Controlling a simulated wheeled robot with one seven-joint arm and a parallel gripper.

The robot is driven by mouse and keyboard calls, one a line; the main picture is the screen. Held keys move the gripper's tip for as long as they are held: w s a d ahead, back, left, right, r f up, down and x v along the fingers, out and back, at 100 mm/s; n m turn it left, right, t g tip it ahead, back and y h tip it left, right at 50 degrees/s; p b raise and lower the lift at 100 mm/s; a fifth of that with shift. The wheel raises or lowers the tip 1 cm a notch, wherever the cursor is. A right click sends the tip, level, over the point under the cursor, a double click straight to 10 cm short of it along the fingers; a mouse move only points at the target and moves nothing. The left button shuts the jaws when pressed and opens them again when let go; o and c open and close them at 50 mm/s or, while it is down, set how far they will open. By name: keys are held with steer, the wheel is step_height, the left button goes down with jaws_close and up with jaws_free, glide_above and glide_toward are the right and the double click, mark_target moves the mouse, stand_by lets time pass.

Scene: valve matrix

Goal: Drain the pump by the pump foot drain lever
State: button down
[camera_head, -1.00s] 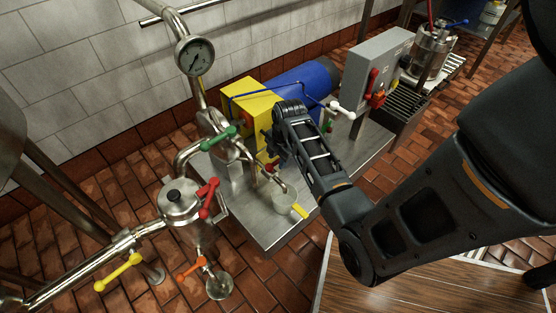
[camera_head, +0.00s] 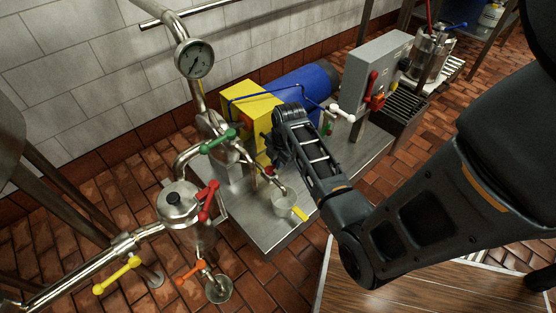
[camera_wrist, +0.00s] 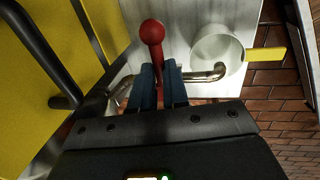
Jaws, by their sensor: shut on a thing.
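The pump foot drain lever is a red ball-ended lever (camera_wrist: 152,34); in the wrist view its stem runs down between my two dark blue fingers. My gripper (camera_wrist: 160,72) is shut on the stem, with the ball beyond the fingertips. A bent metal drain spout (camera_wrist: 205,76) runs right from the lever and ends over the cup. The whitish cup (camera_wrist: 215,50) with a yellow handle stands on the steel plate; the cup also shows in the head view (camera_head: 284,203). My gripper (camera_head: 272,158) is beside the yellow pump housing (camera_head: 250,104), mostly hidden by my wrist.
A green lever (camera_head: 218,141), a red lever (camera_head: 208,200), an orange lever (camera_head: 191,273) and a yellow lever (camera_head: 116,275) sit on the left pipework. A grey switch box (camera_head: 372,72) and a white-handled lever (camera_head: 342,113) stand right of my wrist.

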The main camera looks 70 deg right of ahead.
steer(key=shift+r+p, duration=0.1)
steer(key=shift+p, duration=0.2)
steer(key=a+m+p, duration=0.1)
steer(key=m+p, duration=0.3)
steer(key=a+m+g+p, duration=0.1)
steer(key=m+p, duration=0.3)
steer(key=m, duration=0.1)
steer(key=s+a+m+g+h+p, duration=0.1)
steer(key=m+p, duration=0.3)
steer(key=shift+a, duration=0.35)
steer(key=shift+w+a+m+g+p, duration=0.15)
steer(key=shift+a+m+g+p, duration=0.15)
steer(key=shift+m, duration=0.95)
steer(key=shift+w+a+m+g+p, duration=0.1)
steer(key=shift+a+m+g+p, duration=0.15)
steer(key=shift+m, duration=1)
steer(key=c, duration=1.1)
jaws_free()
steer(key=shift+w, duration=0.1)
